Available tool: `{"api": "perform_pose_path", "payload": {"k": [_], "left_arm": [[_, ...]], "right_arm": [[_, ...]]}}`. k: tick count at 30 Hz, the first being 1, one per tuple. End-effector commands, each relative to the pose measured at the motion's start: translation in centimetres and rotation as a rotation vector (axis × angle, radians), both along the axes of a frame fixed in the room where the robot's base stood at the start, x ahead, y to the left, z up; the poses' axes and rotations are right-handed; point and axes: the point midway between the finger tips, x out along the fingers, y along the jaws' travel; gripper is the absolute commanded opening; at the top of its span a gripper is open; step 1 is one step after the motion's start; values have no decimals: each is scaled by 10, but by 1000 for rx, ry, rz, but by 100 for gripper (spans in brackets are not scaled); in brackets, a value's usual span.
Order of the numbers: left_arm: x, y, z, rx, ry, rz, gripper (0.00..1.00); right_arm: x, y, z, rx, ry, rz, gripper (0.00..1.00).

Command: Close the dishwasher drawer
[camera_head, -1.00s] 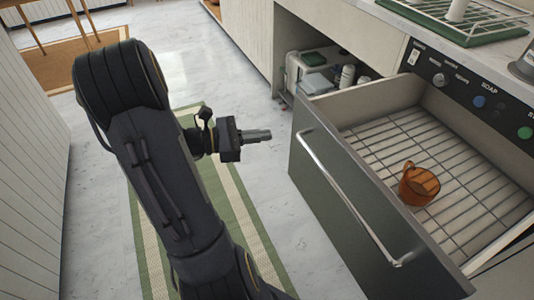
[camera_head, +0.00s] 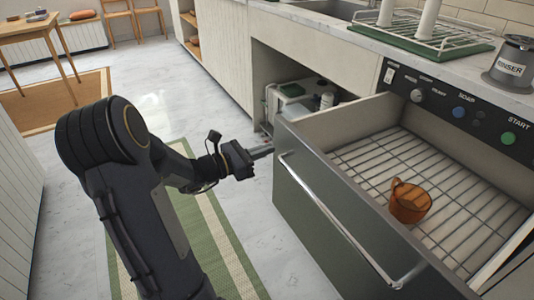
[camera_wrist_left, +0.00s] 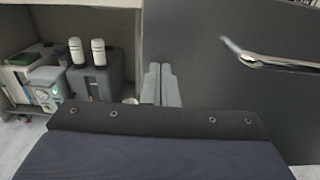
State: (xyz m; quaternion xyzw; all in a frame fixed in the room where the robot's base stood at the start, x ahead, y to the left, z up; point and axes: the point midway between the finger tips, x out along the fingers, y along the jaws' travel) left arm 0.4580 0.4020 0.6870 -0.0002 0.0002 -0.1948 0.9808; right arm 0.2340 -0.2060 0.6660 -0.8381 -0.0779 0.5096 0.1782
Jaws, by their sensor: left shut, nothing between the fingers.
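The dishwasher drawer (camera_head: 310,205) is pulled out, with a dark front panel and a long silver bar handle (camera_head: 335,218). An orange mug (camera_head: 410,201) stands on the wire rack (camera_head: 455,185) inside it. My left gripper (camera_head: 264,151) is shut and empty, its tips at the far left edge of the drawer front; contact cannot be told. In the left wrist view the shut fingers (camera_wrist_left: 161,85) point at the left side of the dark drawer front (camera_wrist_left: 215,75), left of the handle (camera_wrist_left: 280,62). My right gripper is not in view.
A control panel (camera_head: 460,105) with knobs and coloured buttons is above the drawer. An open shelf bay (camera_head: 300,70) with boxes and bottles lies left of it. A dish rack (camera_head: 425,38) and a rinser (camera_head: 511,62) stand on the counter. A green rug (camera_head: 190,225) covers the floor.

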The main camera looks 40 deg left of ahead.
Motion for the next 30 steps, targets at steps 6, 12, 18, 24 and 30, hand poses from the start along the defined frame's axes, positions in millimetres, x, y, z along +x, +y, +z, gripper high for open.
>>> {"api": "perform_pose_path", "payload": {"k": [6, 12, 18, 24, 30], "left_arm": [[9, -4, 0, 0, -1, 0, 0], [9, -4, 0, 0, 0, 0, 0], [12, -5, 0, 0, -1, -1, 0], [31, -14, 1, -2, -2, -5, 0], [72, -33, 0, -2, -2, -9, 0]], "right_arm": [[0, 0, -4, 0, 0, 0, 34], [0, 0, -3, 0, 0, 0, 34], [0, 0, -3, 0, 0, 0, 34], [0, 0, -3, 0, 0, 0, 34], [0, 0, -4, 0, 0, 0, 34]]}}
